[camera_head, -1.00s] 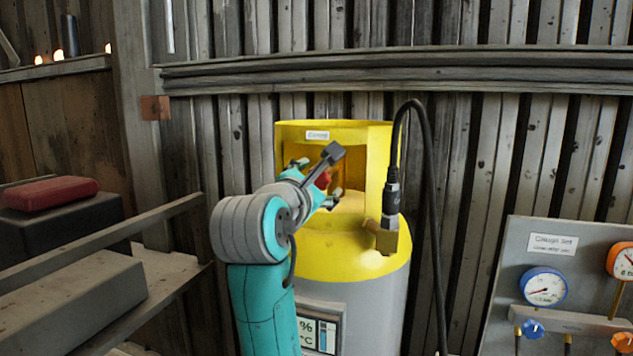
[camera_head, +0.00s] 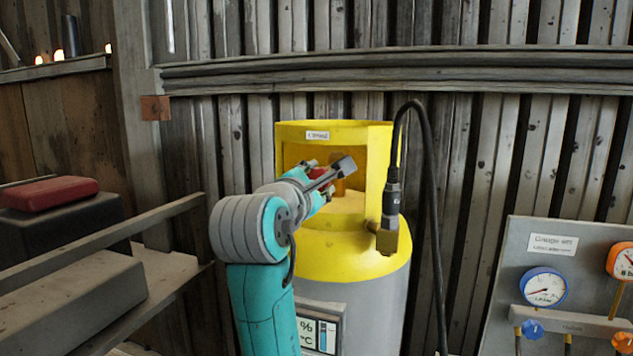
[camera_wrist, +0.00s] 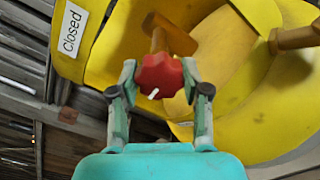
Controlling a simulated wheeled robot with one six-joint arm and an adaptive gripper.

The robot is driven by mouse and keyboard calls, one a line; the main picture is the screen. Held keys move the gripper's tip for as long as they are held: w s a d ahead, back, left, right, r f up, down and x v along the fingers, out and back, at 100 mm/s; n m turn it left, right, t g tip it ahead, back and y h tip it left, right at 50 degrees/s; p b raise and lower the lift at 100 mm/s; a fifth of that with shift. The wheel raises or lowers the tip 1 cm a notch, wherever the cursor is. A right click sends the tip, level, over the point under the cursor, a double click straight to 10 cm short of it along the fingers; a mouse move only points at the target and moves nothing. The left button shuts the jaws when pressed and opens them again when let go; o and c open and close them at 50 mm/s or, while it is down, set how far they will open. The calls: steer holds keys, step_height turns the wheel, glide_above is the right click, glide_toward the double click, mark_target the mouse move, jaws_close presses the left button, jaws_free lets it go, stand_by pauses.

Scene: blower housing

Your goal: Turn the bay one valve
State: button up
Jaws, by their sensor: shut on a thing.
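A red valve knob (camera_wrist: 160,76) with a white mark sits on a brass stem (camera_wrist: 168,38) inside the yellow collar (camera_wrist: 110,65) of a grey and yellow cylinder (camera_head: 350,245). My gripper (camera_wrist: 159,80) is shut on the red knob, one finger on each side of it in the wrist view. In the head view my gripper (camera_head: 325,172) reaches into the collar's opening, and my wrist hides most of the knob. A label on the collar (camera_head: 317,135) reads "Closed" in the wrist view (camera_wrist: 72,28).
A brass fitting (camera_head: 384,236) with a black hose (camera_head: 428,180) stands at the cylinder's right front. A gauge panel (camera_head: 510,250) is at the right. A shelf with dark boxes (camera_head: 75,228) and a red case (camera_head: 48,195) is at the left.

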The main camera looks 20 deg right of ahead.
steer(key=m, duration=0.4)
steer(key=shift+m, duration=0.3)
steer(key=m, duration=0.4)
steer(key=shift+m, duration=0.3)
steer(key=m, duration=0.4)
steer(key=shift+r+m, duration=0.15)
steer(key=shift+m, duration=0.15)
steer(key=m, duration=0.4)
steer(key=shift+m, duration=0.3)
steer(key=o, duration=1.1)
steer(key=shift+o, duration=0.2)
steer(key=v, duration=1.2)
